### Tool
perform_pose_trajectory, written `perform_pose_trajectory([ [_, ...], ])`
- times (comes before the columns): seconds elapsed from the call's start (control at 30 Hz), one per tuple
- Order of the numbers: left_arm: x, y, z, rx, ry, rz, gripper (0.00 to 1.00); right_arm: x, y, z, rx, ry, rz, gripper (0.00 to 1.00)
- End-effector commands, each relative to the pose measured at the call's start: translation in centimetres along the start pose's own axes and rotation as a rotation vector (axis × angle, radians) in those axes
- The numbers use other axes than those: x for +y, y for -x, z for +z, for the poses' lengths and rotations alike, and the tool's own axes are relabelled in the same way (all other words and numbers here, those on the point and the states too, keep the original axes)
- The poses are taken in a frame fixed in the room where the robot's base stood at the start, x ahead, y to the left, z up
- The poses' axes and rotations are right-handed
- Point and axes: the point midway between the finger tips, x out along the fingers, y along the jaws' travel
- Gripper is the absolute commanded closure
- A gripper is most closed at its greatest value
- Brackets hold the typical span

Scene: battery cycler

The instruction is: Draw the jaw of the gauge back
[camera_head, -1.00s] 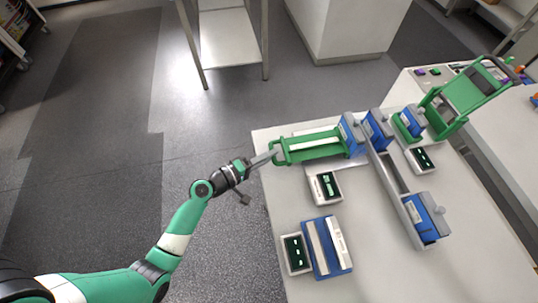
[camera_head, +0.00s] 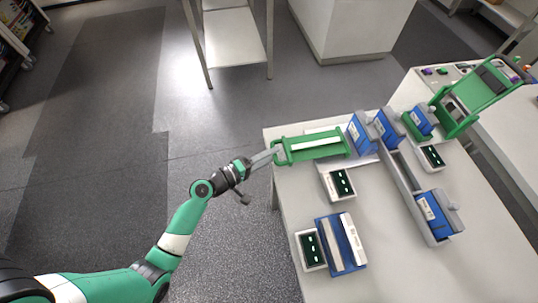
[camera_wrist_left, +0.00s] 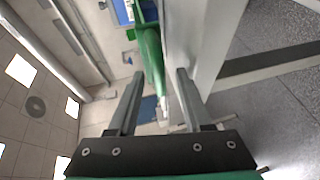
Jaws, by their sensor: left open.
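A green frame with a pale strip along it (camera_head: 318,145) lies at the table's far left corner, its handle-like end at the table edge. I take it to be the gauge, but cannot tell for sure which part is its jaw. My left gripper (camera_head: 276,152) is open beside that end, pointing right at it. In the left wrist view its two fingers (camera_wrist_left: 160,75) are apart, with the green part (camera_wrist_left: 152,55) ahead between their lines. I cannot tell whether they touch it. My right gripper is not in view.
On the table (camera_head: 395,265) stand several blue blocks, a grey rail (camera_head: 408,185) and display boxes, one close to the green frame (camera_head: 340,183). A blue and white unit (camera_head: 342,243) is nearer. A green stand (camera_head: 470,95) is at the back right. Floor is clear left of the table.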

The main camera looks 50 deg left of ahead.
Motion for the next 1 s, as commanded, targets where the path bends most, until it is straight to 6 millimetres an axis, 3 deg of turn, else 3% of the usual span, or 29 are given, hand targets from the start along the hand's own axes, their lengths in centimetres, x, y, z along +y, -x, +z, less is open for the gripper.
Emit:
perform_pose_trajectory([
  [0.17, 0.0, 1.6, -0.1, 0.002, 0.001, -0.002, 0.50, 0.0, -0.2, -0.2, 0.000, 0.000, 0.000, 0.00],
  [0.5, 0.0, 9.3, -0.1, 0.007, 0.002, -0.001, 0.50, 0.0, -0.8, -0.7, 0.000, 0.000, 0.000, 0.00],
  [0.6, 0.0, 10.8, -0.1, 0.005, 0.002, -0.002, 0.50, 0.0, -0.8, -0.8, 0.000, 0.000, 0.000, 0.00],
  [1.0, 0.0, 11.6, 0.0, 0.001, 0.000, 0.000, 0.50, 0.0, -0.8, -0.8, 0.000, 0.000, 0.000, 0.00],
])
